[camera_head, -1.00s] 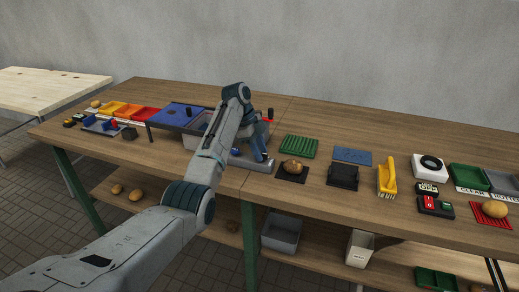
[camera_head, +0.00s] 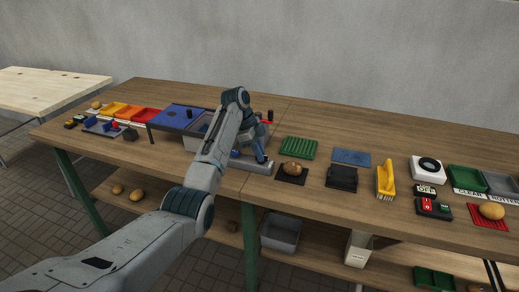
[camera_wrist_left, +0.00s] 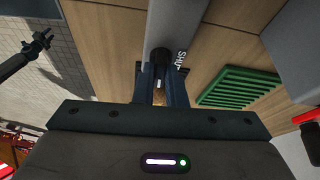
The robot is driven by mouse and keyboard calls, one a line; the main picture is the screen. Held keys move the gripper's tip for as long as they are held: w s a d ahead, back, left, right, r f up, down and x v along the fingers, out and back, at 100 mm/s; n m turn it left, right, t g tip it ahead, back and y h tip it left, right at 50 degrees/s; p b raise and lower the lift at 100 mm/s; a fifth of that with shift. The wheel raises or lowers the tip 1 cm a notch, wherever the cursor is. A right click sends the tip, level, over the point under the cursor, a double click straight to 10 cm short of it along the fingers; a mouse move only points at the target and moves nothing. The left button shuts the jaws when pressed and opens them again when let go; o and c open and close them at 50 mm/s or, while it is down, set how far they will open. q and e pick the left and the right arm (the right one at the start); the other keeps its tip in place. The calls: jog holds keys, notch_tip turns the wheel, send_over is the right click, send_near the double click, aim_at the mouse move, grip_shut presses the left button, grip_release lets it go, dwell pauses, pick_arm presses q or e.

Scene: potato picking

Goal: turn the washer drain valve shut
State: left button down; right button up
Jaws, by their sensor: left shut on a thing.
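My left gripper (camera_head: 263,157) reaches down to the grey base (camera_head: 247,164) beside the grey washer tub (camera_head: 191,143). In the left wrist view its two fingers (camera_wrist_left: 161,88) stand on either side of a small dark valve handle (camera_wrist_left: 160,57) and are shut on it. The handle sits over a grey strip with a label reading like "SHUT" (camera_wrist_left: 182,59). The fingers hide part of the handle, so its exact angle is unclear. A dark pronged shape (camera_wrist_left: 38,45) at the left of the wrist view looks like my right gripper, away from the bench.
A red-handled lever (camera_head: 266,121) stands just behind my left gripper. A blue panel (camera_head: 178,116) is to the left. Bare wood lies behind the green tray.

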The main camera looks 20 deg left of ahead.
pick_arm(q)
jog(key=shift+r+p, duration=0.2)
jog(key=shift+p, duration=0.2)
jog(key=n+t+p, duration=0.1)
jog(key=n+p, duration=0.2)
jog(key=p, duration=0.1)
jog(key=n+t+y+p, duration=0.1)
jog(key=n+p, duration=0.2)
jog(key=shift+s+r+p, duration=0.15)
jog(key=shift+p, duration=0.25)
jog(key=n+t+y+p, duration=0.1)
jog(key=n+p, duration=0.2)
jog(key=n+t+p, duration=0.1)
jog(key=n+p, duration=0.2)
jog(key=p, duration=0.1)
jog(key=shift+s+d+y, duration=0.1)
jog(key=shift+d+y, duration=0.1)
jog(key=shift+y, duration=0.2)
jog(key=n+y+p, duration=0.1)
jog(key=n+p, duration=0.1)
jog(key=n, duration=0.1)
jog(key=shift+d+f+n+y+p, duration=0.15)
jog(key=shift+n+p, duration=0.1)
jog(key=shift+n, duration=0.2)
jog(key=shift+a+f+n+y+p, duration=0.15)
jog(key=shift+n+p, duration=0.1)
jog(key=shift+n, duration=0.2)
pick_arm(e)
notch_tip(320, 180, up, 18)
jog(key=s, duration=0.3)
